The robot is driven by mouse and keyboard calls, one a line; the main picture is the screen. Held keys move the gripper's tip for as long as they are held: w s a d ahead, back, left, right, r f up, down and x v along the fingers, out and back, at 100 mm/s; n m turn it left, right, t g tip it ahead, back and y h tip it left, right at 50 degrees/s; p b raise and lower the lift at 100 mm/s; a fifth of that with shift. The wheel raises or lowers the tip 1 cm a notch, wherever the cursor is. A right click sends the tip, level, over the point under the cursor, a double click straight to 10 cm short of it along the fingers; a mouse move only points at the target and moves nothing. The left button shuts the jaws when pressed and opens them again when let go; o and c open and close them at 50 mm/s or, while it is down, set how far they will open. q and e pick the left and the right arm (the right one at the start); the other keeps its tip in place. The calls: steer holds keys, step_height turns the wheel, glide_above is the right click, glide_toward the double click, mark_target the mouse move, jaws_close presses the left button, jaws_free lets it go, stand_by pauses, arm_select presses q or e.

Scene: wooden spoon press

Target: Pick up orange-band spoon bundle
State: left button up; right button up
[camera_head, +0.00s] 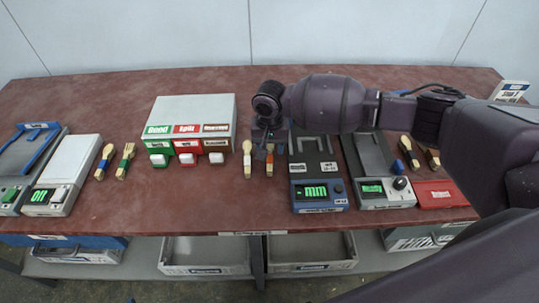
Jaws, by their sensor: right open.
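The orange-band spoon bundle (269,163) lies on the reddish table, just right of a pale-banded bundle (247,163). Its upper end is close to my right gripper and partly covered by it. My right gripper (269,143) points down over the upper part of the orange-band bundle, with its jaws open. I cannot tell whether the fingers touch the bundle. My left gripper is not in view.
A box with green, red and brown labels (191,108) stands to the left. A device with a green "mm" display (317,194) stands close on the right. Other bundles lie at left (104,163) and right (409,153). Grey bins (206,270) sit below the table.

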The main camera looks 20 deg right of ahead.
mark_target(270, 154)
step_height(270, 154, down, 3)
steer(key=shift+f, duration=0.1)
jaws_close()
stand_by(0.4)
